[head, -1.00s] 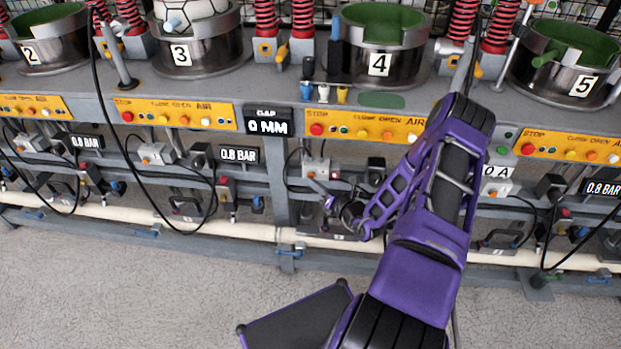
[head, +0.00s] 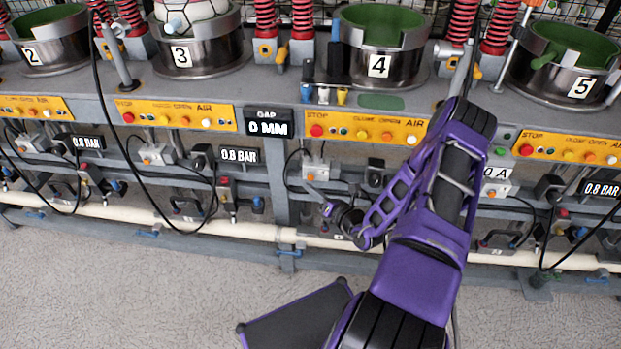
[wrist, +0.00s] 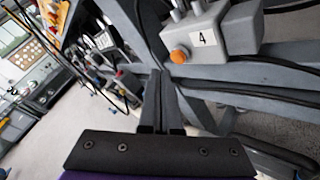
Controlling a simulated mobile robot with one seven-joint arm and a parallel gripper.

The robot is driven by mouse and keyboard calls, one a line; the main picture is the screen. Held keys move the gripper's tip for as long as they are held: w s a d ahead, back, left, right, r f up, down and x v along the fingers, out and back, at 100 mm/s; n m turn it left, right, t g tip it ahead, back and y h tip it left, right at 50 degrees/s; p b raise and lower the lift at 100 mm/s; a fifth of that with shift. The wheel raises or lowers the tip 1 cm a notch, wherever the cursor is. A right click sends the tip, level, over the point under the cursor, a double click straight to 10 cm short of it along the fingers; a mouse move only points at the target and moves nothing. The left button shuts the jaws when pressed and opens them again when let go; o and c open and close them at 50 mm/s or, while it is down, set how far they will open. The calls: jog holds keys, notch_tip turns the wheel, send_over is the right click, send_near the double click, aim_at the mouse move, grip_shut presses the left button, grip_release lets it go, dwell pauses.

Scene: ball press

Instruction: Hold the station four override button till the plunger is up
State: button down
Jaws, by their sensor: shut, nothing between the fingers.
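The station four override button (wrist: 179,55) is a round orange button on the front of a grey box (wrist: 215,30) marked 4, in the wrist view. In the head view the small button (head: 311,178) shows on its box (head: 317,167) under the station four panel. My gripper (wrist: 160,76) is shut and empty, its tips below and slightly left of the button, seemingly apart from it. In the head view my gripper (head: 328,208) is small and partly lost among dark fittings. The station four mould (head: 379,63) is an open metal cup with green lining. I cannot make out its plunger.
A gap display (head: 269,123) reads 0 MM. A yellow panel (head: 365,128) with a red stop button sits above the box. A cream pipe (head: 240,230) and grey rails run along the frame below. Cables hang nearby. The floor (head: 120,290) in front is clear.

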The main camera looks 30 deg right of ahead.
jog(key=shift+s+a+p, duration=0.3)
jog(key=shift+s+a, duration=0.3)
jog(key=shift+s, duration=0.3)
jog(key=shift+s+a+p, duration=0.25)
jog(key=shift+s+a, duration=0.35)
jog(key=shift+s, duration=0.3)
jog(key=shift+a, duration=0.1)
